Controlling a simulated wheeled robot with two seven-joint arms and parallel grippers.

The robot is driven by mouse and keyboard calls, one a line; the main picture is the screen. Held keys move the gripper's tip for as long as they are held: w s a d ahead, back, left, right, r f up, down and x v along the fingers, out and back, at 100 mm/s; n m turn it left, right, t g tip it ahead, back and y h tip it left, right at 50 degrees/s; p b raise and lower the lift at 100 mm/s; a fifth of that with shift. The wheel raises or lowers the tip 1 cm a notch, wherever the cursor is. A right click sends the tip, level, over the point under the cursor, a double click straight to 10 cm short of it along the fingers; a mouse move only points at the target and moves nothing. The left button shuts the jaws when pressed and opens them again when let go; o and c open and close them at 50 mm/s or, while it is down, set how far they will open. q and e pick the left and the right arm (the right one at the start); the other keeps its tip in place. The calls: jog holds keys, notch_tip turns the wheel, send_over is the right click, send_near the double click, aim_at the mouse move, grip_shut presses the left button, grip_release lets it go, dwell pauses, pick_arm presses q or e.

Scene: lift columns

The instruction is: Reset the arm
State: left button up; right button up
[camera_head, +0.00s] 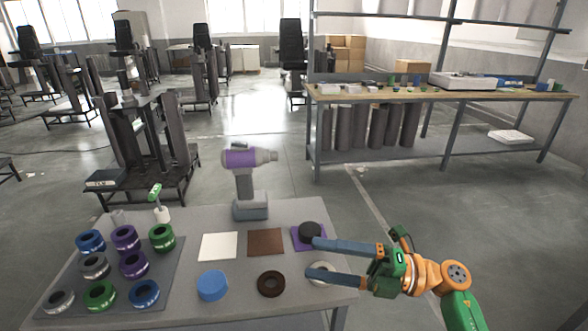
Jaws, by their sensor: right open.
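My right gripper (312,258) reaches in from the right over the table's right end, its two long blue-grey fingers spread apart with nothing between them. The upper fingertip is beside a black round piece (310,229) on a purple square (298,237). The lower finger overlaps a pale ring (322,281), partly hidden by it; I cannot tell whether they touch. My orange and green right arm (428,276) stays beyond the table's right edge. My left gripper is not in view.
The grey table (190,290) holds a purple and grey drill (243,175), a white square (219,246), a brown square (265,242), a blue disc (212,285), a dark ring (270,284) and a mat (170,268) with several coloured rings. A workbench (440,92) stands behind. Floor right is clear.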

jog(key=w+d+r+m+t+h, duration=0.5)
jog(key=w+d+r+m+t, duration=0.6)
jog(key=m+t, duration=0.6)
jog(key=w+d+f+m+h, duration=0.7)
jog(key=d+f+m+h, duration=0.45)
jog(key=m+h, duration=0.4)
jog(key=s+a+f+g, duration=0.1)
jog(key=s+f+g, duration=0.25)
jog(key=f, duration=0.75)
jog(key=s+a+f+m+g, duration=0.15)
jog(key=s+f, duration=0.35)
jog(key=f, duration=0.6)
jog(key=s+a+f+g, duration=0.1)
jog(key=s+f+g, duration=0.3)
jog(key=f, duration=0.7)
jog(key=s+a+f+g+y, duration=0.15)
jog(key=s+f+g, duration=0.25)
jog(key=s+f, duration=0.85)
jog(key=s+a+f+g, duration=0.2)
jog(key=s+f, duration=0.1)
jog(key=s, duration=1)
jog(key=s+a+f+g, duration=0.2)
jog(key=s+f+g, duration=0.1)
jog(key=s, duration=1)
jog(key=shift+s+f, duration=0.15)
jog(key=shift+s, duration=0.15)
